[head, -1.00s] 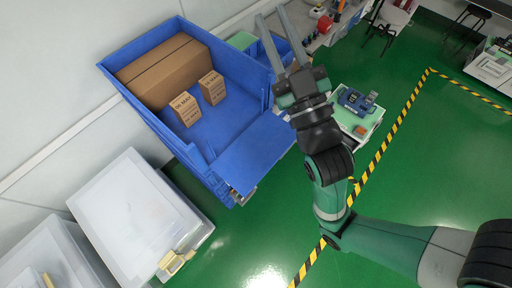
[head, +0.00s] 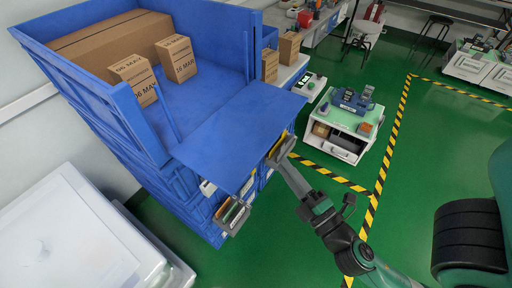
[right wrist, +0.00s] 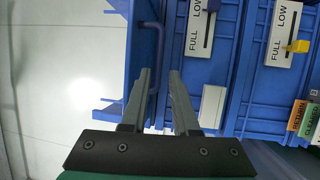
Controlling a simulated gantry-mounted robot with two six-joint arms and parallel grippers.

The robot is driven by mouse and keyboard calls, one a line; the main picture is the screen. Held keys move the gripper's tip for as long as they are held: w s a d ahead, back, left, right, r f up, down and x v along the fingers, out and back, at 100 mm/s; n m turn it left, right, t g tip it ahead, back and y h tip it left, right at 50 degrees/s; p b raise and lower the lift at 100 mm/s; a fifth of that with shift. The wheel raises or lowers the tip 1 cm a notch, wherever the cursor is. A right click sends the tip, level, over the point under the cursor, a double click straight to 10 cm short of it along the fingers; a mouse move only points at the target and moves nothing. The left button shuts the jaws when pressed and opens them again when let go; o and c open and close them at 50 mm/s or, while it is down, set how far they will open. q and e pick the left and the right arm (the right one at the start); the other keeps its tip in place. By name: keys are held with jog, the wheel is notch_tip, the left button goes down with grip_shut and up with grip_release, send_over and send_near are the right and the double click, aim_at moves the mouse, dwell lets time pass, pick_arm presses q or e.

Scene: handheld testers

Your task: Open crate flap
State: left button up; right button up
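The blue crate (head: 105,110) stands at the upper left in the head view. Its flap (head: 235,132) is a flat blue panel folded outward at the front, sloping away from the opening. My right gripper (head: 283,156) is just beyond the flap's right corner, pointing up and left towards the stack. In the right wrist view its two grey fingers (right wrist: 160,78) stand apart with a narrow gap. A blue upright edge with a bar-like handle (right wrist: 158,42) shows just past the fingertips; I cannot tell if they touch it. My left gripper is not in view.
Cardboard boxes (head: 178,57) lie inside the crate. Blue bins with FULL/LOW labels (right wrist: 282,30) fill the right of the wrist view. A white-topped container (head: 70,235) stands lower left. A trolley (head: 345,135) with a tester stands right; green floor is free.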

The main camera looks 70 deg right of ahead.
aim_at(261, 136)
jog(key=p+x, duration=0.2)
jog(key=x, duration=0.1)
jog(key=p+x, duration=0.2)
jog(key=x, duration=0.2)
jog(key=p+x, duration=0.2)
jog(key=x, duration=0.2)
jog(key=shift+r, duration=0.3)
jog(key=shift+w+d+f, duration=0.1)
jog(key=shift+w+d, duration=0.1)
jog(key=shift+w, duration=0.1)
grip_shut()
dwell(0.6)
